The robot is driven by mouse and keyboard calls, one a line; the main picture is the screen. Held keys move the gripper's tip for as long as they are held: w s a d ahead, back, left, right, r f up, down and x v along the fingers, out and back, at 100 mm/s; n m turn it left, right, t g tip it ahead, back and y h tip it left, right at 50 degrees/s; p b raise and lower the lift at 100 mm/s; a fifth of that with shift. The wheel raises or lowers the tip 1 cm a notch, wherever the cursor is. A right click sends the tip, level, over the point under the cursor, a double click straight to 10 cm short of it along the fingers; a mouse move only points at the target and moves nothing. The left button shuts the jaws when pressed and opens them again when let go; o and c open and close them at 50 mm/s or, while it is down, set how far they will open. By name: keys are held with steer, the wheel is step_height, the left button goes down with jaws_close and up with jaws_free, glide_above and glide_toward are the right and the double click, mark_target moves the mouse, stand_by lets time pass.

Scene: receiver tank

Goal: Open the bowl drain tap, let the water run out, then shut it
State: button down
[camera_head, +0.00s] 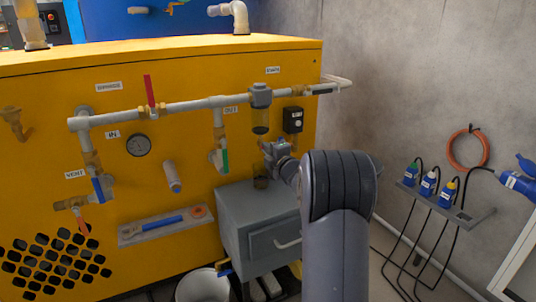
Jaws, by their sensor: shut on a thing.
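The filter unit (260,94) hangs in the grey pipe line on the yellow tank housing, with its amber see-through bowl (260,119) below it. My gripper (267,149) is directly under the bowl, coming from the lower right. Its jaws are shut on the small drain tap at the bowl's bottom. The tap itself is hidden by the jaws, so I cannot tell its handle's angle. A small dark cup (261,182) stands below on the grey cabinet (258,226). I cannot make out any running water.
A red-handled valve (151,92), a green-handled valve (223,160) and a blue-handled valve (101,188) sit on the pipes to the left. A black box (293,120) is close right of the bowl. A white bucket (203,285) stands on the floor.

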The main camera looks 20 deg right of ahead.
stand_by(0.4)
steer(key=c, duration=1.5)
jaws_free()
steer(key=s+p, duration=0.2)
steer(key=s, duration=0.8)
steer(key=shift+s+d, duration=0.15)
steer(key=shift+s, duration=0.25)
steer(key=w+b, duration=0.1)
steer(key=w, duration=1)
steer(key=shift+b, duration=0.3)
steer(key=shift+s, duration=0.15)
